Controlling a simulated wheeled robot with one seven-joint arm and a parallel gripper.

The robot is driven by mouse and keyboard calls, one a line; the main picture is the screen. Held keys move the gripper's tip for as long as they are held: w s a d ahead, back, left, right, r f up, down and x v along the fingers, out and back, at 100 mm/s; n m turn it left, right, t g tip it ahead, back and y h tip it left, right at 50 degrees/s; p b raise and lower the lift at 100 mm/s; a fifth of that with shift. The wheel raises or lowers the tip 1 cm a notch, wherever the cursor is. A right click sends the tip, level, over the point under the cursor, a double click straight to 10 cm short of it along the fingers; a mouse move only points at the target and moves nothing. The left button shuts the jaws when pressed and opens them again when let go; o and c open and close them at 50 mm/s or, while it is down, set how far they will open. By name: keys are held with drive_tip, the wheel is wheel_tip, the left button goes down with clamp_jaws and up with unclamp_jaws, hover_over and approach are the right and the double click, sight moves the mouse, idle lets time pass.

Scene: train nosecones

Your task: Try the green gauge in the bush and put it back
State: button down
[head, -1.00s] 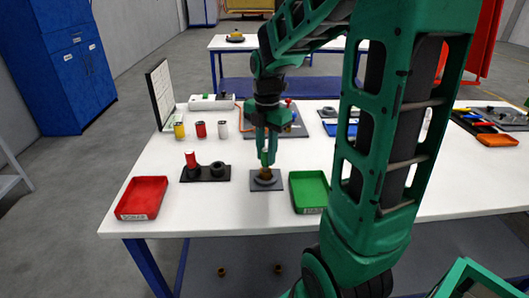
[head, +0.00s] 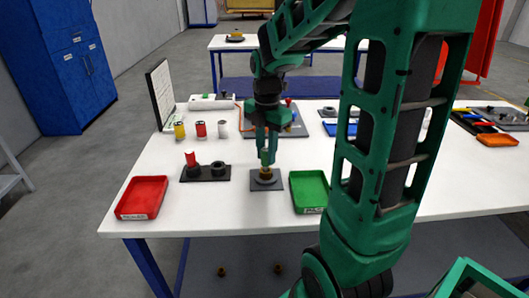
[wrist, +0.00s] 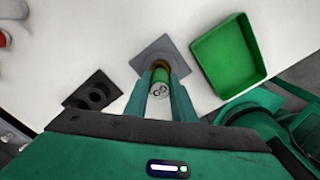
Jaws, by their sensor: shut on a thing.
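My gripper (head: 267,160) points down over the bush and is shut on the green gauge (wrist: 160,84), an upright green cylinder with a pale, marked end. The bronze bush (head: 265,174) stands on a dark grey square plate (head: 266,186) near the table's front. The gauge is in line with the bush, its lower end at the bush; how deep it sits inside cannot be told. A black gauge stand (head: 206,173) to the left holds a red gauge (head: 190,158) in its left seat. Its right seat is empty.
A red tray (head: 142,197) lies at the front left of the white table. A green tray (head: 309,190) lies just right of the bush plate. Yellow, red and white cylinders stand behind the stand. The front strip between the trays is mostly clear.

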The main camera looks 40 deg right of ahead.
drive_tip(key=shift+f, duration=1)
idle(2.2)
drive_tip(key=shift+r, duration=0.1)
idle(0.8)
drive_tip(key=shift+r, duration=3.65)
